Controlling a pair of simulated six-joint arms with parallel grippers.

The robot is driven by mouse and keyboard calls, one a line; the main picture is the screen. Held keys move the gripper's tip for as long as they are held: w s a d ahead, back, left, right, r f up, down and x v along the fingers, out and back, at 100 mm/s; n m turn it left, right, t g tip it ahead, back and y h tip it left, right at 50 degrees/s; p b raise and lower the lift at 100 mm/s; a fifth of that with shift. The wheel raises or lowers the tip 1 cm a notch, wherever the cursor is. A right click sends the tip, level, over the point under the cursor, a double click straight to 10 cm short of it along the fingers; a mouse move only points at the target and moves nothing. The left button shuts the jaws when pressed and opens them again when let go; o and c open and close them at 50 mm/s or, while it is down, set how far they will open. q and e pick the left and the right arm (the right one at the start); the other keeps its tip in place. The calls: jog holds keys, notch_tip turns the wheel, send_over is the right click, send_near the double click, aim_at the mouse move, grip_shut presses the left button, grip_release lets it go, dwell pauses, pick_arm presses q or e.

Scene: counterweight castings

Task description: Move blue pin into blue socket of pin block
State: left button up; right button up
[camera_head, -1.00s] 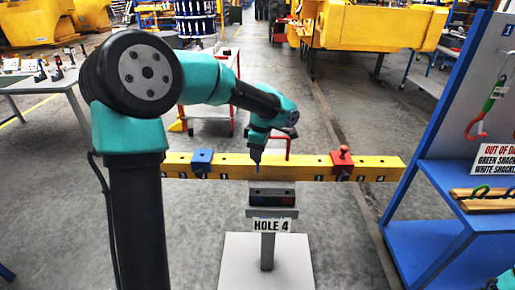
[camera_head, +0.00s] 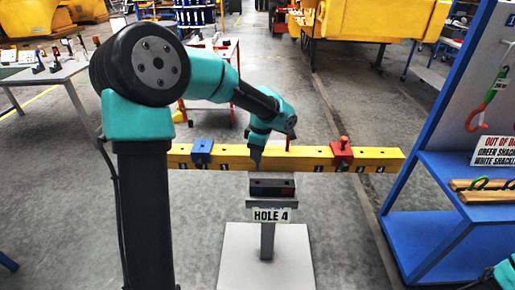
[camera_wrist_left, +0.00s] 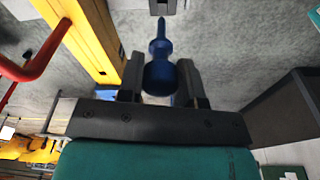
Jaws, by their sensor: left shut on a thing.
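My left gripper (camera_head: 256,158) is shut on the blue pin (camera_wrist_left: 160,72), which has a round body and a thin tip in the left wrist view. Both fingers (camera_wrist_left: 160,82) of this gripper lie beside the pin's body. In the head view the pin is too small to make out clearly. The gripper is just above the pin block (camera_head: 271,179), a grey block on a stand. The socket openings are not clear. My right gripper is out of view.
A yellow beam (camera_head: 300,160) runs behind the pin block, with a blue fitting (camera_head: 202,151) and a red fitting (camera_head: 342,150). A "HOLE 4" sign (camera_head: 270,215) hangs on the stand. A blue shelf (camera_head: 430,240) stands at right. Floor around the stand's base is clear.

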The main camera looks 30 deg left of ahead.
pick_arm(q)
jog(key=shift+f, duration=5.2)
jog(key=o, duration=1)
jog(key=shift+o, duration=0.2)
notch_tip(320, 180, up, 17)
jog(key=d, duration=0.2)
jog(key=shift+w+r, duration=0.15)
jog(key=shift+w, duration=0.15)
